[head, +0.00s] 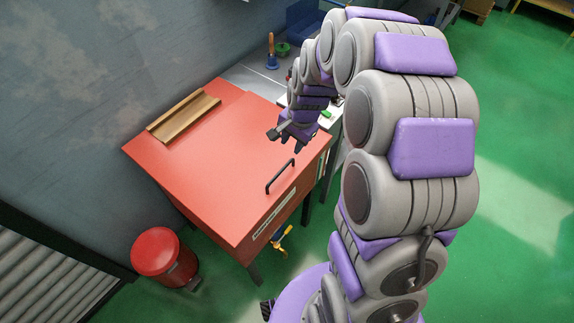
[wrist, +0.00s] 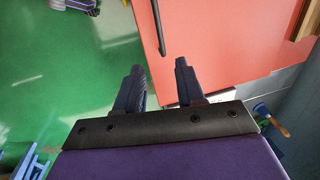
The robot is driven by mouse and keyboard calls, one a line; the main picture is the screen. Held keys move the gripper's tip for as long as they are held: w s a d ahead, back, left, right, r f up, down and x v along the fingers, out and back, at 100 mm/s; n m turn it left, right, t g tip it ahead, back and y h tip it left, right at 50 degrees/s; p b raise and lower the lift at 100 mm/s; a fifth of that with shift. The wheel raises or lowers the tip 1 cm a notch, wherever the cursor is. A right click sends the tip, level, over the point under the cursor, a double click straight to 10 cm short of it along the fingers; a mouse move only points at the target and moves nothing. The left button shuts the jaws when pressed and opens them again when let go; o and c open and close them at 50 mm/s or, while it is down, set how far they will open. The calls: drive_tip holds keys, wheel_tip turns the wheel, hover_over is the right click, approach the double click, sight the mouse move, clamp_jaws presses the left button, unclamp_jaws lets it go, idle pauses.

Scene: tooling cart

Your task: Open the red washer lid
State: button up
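The red washer lid (head: 220,165) is a flat red top, lying shut on the washer in the head view. A dark bar handle (head: 281,177) stands on it near its front edge. In the wrist view the red lid (wrist: 225,45) fills the upper right, and part of the handle (wrist: 159,28) shows at the top. My gripper (head: 297,140) is above the right end of the lid, beyond the handle in the head view, apart from it. In the wrist view its two fingers (wrist: 158,82) are spread with nothing between them.
A wooden tray-like piece (head: 184,116) lies on the back of the lid. A red bin (head: 155,252) stands on the floor at the left. Green floor is open at the right.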

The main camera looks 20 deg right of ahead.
sight(284, 167)
drive_tip(key=f, duration=0.4)
drive_tip(key=w+a+f+b, duration=0.1)
drive_tip(key=f, duration=0.4)
drive_tip(key=w+f, duration=0.1)
drive_tip(key=f, duration=0.4)
drive_tip(key=shift+w+a, duration=0.1)
drive_tip(key=shift+a, duration=0.3)
clamp_jaws()
